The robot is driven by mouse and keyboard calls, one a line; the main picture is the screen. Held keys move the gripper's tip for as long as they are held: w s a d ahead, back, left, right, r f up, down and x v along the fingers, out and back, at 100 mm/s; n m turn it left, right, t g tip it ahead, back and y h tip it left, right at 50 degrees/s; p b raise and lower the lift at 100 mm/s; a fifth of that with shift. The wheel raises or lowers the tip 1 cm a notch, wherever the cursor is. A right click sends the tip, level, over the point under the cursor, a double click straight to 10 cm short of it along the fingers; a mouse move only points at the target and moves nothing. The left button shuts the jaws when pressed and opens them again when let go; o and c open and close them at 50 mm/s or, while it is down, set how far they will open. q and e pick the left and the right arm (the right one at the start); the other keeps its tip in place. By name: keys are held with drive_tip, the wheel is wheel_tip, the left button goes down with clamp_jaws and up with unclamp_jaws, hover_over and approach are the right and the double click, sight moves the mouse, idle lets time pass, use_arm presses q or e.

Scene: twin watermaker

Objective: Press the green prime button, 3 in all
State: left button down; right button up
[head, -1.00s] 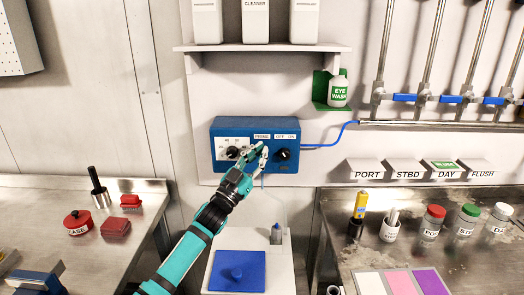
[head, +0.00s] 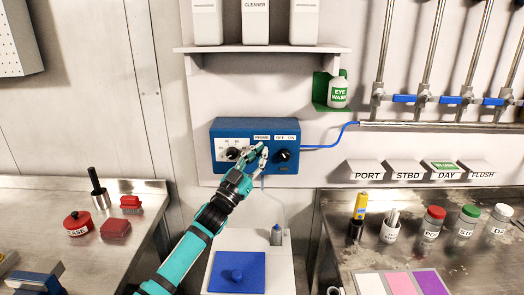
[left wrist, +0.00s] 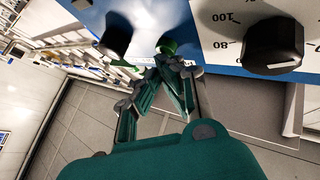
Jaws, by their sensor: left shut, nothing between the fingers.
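The blue control box (head: 226,168) is fixed to the wall, with a PRIME label (head: 262,137) near its middle. The green prime button (left wrist: 167,46) shows in the left wrist view between two black knobs. It is hidden behind my fingers in the head view. My left gripper (head: 263,148) is shut and empty, reaching up to the box front below the PRIME label. In the left wrist view the left gripper's fingertips (left wrist: 170,62) are right at the button; I cannot tell whether they touch it. My right gripper is out of view.
A black knob (head: 283,155) is close to the right of my fingers, and another knob (head: 232,153) is to the left. A shelf (head: 262,48) with white bottles hangs above. A blue pad (head: 236,285) lies below the box.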

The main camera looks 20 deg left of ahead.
use_arm(q)
drive_tip(key=shift+s+d+p, duration=0.2)
drive_tip(key=shift+s+p, duration=0.15)
drive_tip(key=shift+s, duration=0.35)
drive_tip(key=s+p, duration=0.1)
drive_tip(key=s, duration=0.1)
drive_tip(key=s+d+p, duration=0.1)
drive_tip(key=s, duration=0.1)
drive_tip(key=shift+s+d+p, duration=0.2)
drive_tip(key=shift+s+p, duration=0.15)
drive_tip(key=shift+s, duration=0.05)
idle(0.3)
